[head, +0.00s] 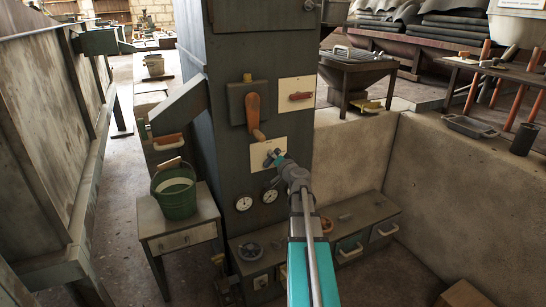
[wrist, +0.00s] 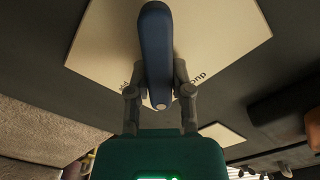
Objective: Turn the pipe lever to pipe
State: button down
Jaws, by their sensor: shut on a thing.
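The pipe lever is a dark blue handle (wrist: 155,50) with a rounded grey end, in front of a cream label plate (wrist: 215,40) in the wrist view. It runs nearly straight along the picture's vertical. Black lettering shows on both sides of it, upside down and partly covered. My gripper (wrist: 160,97) is shut on the lever, one grey finger on each side near its lower end. In the head view my gripper (head: 277,158) is at the lower cream plate (head: 256,153) on the dark cabinet front; it hides much of the lever there.
An orange-brown lever (head: 253,110) hangs just above, and a red handle (head: 300,96) sits on a plate to its upper right. Two round gauges (head: 244,203) are below. A green bucket (head: 176,188) stands on a small table at left. Open floor lies left of it.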

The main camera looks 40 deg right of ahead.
jog(key=m, duration=0.4)
jog(key=shift+d+f+m, duration=0.1)
jog(key=shift+f+m, duration=0.15)
jog(key=shift+m, duration=0.05)
jog(key=shift+f+m+b, duration=0.2)
jog(key=shift+m+b, duration=0.25)
jog(key=shift+m, duration=1.55)
jog(key=c, duration=0.5)
grip_release()
jog(key=shift+s, duration=0.1)
jog(key=v, duration=1.1)
jog(key=shift+s, duration=0.4)
